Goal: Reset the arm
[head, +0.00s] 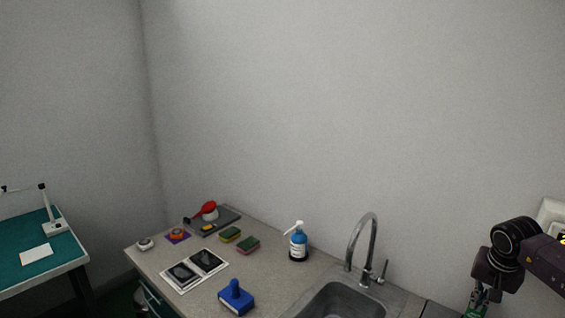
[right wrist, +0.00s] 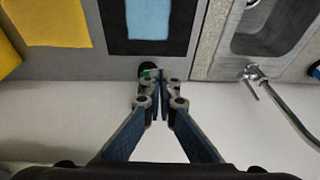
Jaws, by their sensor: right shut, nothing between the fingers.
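My right arm comes in at the right edge of the head view. Its gripper (head: 478,303) hangs down at the lower right, partly cut off by the frame's bottom. In the right wrist view the two fingers (right wrist: 160,76) meet at the tips, with nothing held between them. A small dark and green thing (right wrist: 147,69) shows right by the tips; I cannot tell what it is. My left gripper is in neither view.
A green-topped table (head: 75,258) stands at the left. Air above the counter is clear.

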